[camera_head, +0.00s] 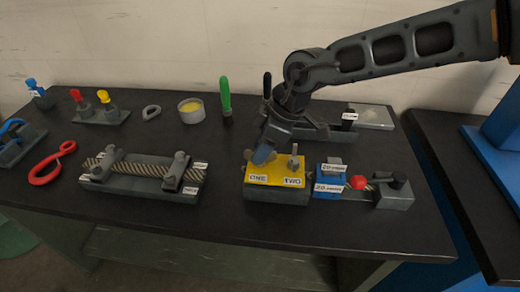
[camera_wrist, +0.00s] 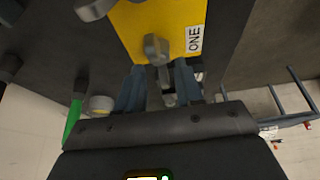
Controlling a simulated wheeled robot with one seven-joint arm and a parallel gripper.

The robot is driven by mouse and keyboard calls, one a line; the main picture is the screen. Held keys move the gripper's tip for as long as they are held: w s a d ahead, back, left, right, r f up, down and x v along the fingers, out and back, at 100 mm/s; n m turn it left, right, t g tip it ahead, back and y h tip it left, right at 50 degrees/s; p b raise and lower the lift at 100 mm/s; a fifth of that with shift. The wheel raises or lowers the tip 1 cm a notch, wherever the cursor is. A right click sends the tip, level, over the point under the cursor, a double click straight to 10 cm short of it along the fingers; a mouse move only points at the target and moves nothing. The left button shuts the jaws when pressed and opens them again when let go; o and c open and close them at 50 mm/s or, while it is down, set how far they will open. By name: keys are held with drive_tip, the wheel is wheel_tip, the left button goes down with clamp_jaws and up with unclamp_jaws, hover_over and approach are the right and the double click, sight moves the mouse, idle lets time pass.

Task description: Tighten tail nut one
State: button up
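The yellow block (camera_head: 272,176) carries the labels ONE and TWO on its front edge. Tail nut one, a grey winged nut, stands by the ONE label and is mostly hidden by my gripper (camera_head: 262,156) in the head view. In the wrist view nut one (camera_wrist: 157,47) stands on the yellow block (camera_wrist: 182,14), in line with the gap between my fingertips (camera_wrist: 159,68). The fingers are apart. I cannot tell whether they touch the nut. Tail nut two (camera_head: 294,163) stands upright to the right; a grey nut (camera_wrist: 95,8) also shows at the wrist view's top edge.
A blue labelled block (camera_head: 328,184) with a red knob (camera_head: 357,182) sits right of the yellow block. The table's front strip is clear.

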sight(273, 152)
drive_tip(key=b+v, duration=0.1)
drive_tip(key=v, duration=0.5)
drive_tip(key=shift+d+r, duration=0.15)
drive_tip(key=shift+r, duration=0.25)
